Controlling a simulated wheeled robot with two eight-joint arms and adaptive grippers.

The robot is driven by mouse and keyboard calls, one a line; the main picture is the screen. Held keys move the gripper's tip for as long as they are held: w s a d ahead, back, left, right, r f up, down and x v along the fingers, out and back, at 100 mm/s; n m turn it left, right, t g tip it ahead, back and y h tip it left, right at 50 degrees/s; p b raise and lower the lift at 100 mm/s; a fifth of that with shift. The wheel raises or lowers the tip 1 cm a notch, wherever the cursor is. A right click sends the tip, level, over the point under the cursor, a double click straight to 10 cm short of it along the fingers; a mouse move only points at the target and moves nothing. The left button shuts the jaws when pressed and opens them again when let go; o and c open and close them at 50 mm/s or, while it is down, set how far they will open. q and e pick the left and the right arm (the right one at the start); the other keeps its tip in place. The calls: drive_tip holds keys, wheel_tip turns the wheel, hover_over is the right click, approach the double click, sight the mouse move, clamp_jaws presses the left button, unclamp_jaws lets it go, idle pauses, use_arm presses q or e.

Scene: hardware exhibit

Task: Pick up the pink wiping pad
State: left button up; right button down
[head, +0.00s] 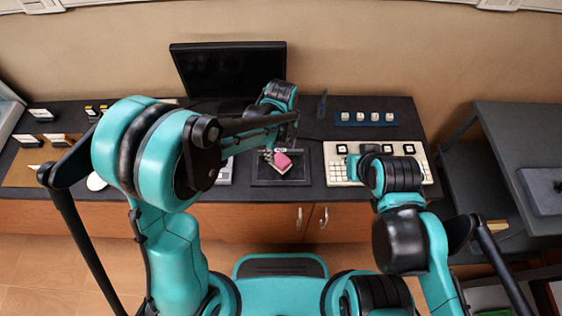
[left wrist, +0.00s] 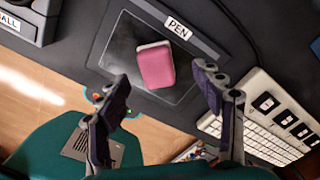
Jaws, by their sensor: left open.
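The pink wiping pad (head: 283,162), with a pale edge, lies on a dark pen tablet (head: 266,180) on the black counter. In the left wrist view the pad (left wrist: 157,68) shows whole, near the "PEN" label (left wrist: 178,25). My left gripper (head: 269,155) is just at the pad's left side in the head view. In the left wrist view its two fingers (left wrist: 164,80) are spread wide, one to each side of the pad's near end, with nothing between them touching it. My right gripper (head: 354,167) is over the white keyboard, too small and partly hidden to read.
A white keyboard (head: 340,172) lies right of the tablet. A blue strip with several white knobs (head: 361,117) is behind it. A black monitor (head: 205,72) stands at the back. A grey table (head: 510,125) is at the far right.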

sight(281, 160)
use_arm(q)
drive_tip(key=f, duration=0.1)
drive_tip(key=f+b, duration=0.1)
drive_tip(key=f, duration=0.2)
drive_tip(key=shift+s+b, duration=0.35)
drive_tip(key=shift+b, duration=0.05)
drive_tip(key=shift+f, duration=0.35)
drive_tip(key=shift+s, duration=0.1)
drive_tip(key=c, duration=1.3)
drive_tip(key=shift+o, duration=0.2)
drive_tip(key=shift+r, duration=0.1)
drive_tip(key=shift+r+p, duration=0.3)
drive_tip(key=shift+r, duration=0.2)
drive_tip(key=r, duration=0.1)
drive_tip(key=r+p, duration=0.1)
drive_tip(key=s+r, duration=0.1)
drive_tip(key=r, duration=0.1)
drive_tip(key=shift+d+p, duration=0.25)
drive_tip(key=shift+p, duration=0.15)
drive_tip(key=s+d+r+p, duration=0.3)
drive_tip(key=s+r, duration=0.3)
drive_tip(key=s, duration=0.3)
drive_tip(key=shift+d, duration=0.9)
